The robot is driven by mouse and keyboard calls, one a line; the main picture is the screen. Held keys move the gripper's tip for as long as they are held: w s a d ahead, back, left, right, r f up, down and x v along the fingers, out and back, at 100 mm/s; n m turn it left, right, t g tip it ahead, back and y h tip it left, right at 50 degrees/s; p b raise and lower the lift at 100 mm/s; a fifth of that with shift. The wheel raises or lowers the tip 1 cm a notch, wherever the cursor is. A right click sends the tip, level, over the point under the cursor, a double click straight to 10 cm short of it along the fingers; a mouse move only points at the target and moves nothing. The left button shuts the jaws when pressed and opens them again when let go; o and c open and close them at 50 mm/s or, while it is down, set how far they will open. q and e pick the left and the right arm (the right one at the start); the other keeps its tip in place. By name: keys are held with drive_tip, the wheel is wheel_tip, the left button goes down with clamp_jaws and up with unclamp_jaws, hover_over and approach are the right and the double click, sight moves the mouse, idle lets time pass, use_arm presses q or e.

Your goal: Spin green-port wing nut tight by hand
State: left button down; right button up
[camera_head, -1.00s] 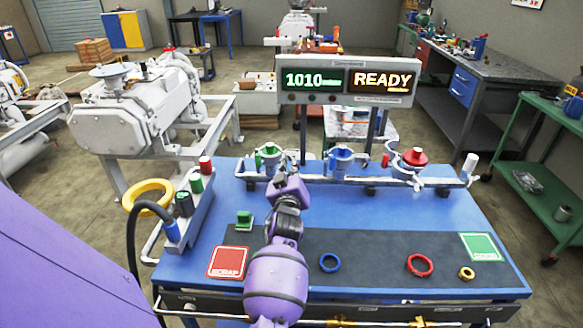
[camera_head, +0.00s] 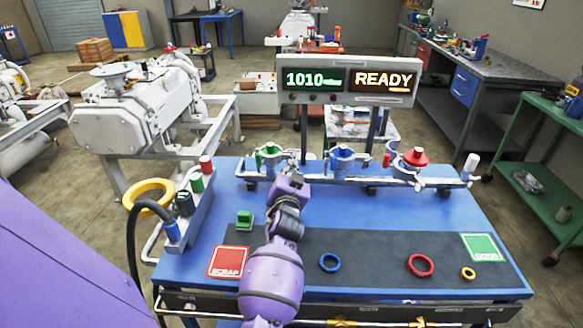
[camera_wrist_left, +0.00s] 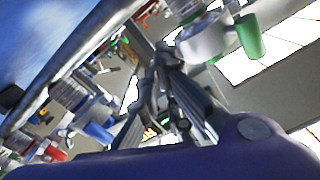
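The green port (camera_head: 270,154), with green and white clamp parts, sits at the left end of the pipe manifold along the table's back edge. My left gripper (camera_head: 290,160) is just to the right of it, largely hidden by my wrist. In the left wrist view the dark fingers (camera_wrist_left: 165,62) point toward the manifold, beside a white fitting (camera_wrist_left: 203,38) and a green wing-like part (camera_wrist_left: 249,37). I cannot tell whether they touch, or whether the fingers are open or shut. The right gripper is not in view.
A blue port (camera_head: 342,158) and a red-capped port (camera_head: 413,158) are farther right on the manifold. The display (camera_head: 347,82) reads 1010 and READY. Blue (camera_head: 330,262), red (camera_head: 420,265) and yellow (camera_head: 467,273) rings lie on the dark mat. A tool rack (camera_head: 190,215) stands left.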

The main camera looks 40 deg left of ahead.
use_arm(q)
drive_tip(key=shift+m, duration=0.6)
drive_tip(key=c, duration=2)
unclamp_jaws()
drive_tip(key=v, duration=1.2)
drive_tip(key=shift+s, duration=0.1)
